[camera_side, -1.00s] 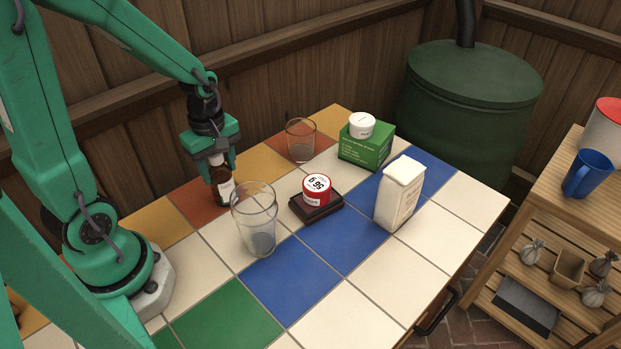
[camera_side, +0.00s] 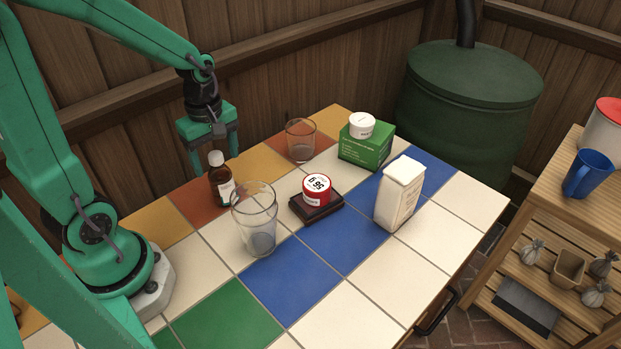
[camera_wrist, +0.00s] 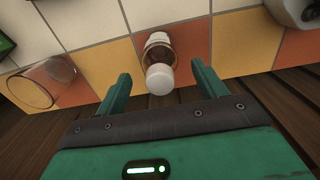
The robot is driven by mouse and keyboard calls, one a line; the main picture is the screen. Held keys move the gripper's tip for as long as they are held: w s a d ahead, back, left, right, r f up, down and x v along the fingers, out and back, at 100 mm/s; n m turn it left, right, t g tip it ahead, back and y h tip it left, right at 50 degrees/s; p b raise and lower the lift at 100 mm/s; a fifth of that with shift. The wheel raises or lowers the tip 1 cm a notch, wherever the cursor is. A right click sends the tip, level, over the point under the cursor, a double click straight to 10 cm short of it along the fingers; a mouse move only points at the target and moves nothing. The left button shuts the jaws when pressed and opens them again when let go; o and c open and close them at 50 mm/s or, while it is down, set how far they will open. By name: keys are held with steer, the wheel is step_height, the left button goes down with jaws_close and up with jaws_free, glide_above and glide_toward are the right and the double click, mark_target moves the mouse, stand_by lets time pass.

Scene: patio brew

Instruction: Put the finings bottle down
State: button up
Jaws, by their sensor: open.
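The finings bottle (camera_side: 220,181) is brown with a white cap and a pale label. It stands upright on the orange-brown tiles near the table's back-left edge, behind the tall clear glass. My gripper (camera_side: 214,163) is open and empty, above and around the level of the cap in the side view. In the wrist view the bottle (camera_wrist: 159,66) stands beyond the gap between the two spread fingers (camera_wrist: 160,88), touching neither.
A tall glass (camera_side: 254,222) stands in front of the bottle. Front tiles are clear.

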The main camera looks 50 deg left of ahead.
step_height(320, 180, up, 9)
steer(key=shift+r, duration=0.1)
stand_by(0.3)
stand_by(0.6)
steer(key=s+d+r+m+t, duration=0.4)
steer(key=d+m, duration=0.3)
steer(key=m, duration=1.1)
steer(key=shift+s+r+t, duration=0.3)
steer(key=shift+r+t, duration=0.15)
steer(key=shift+t, duration=0.35)
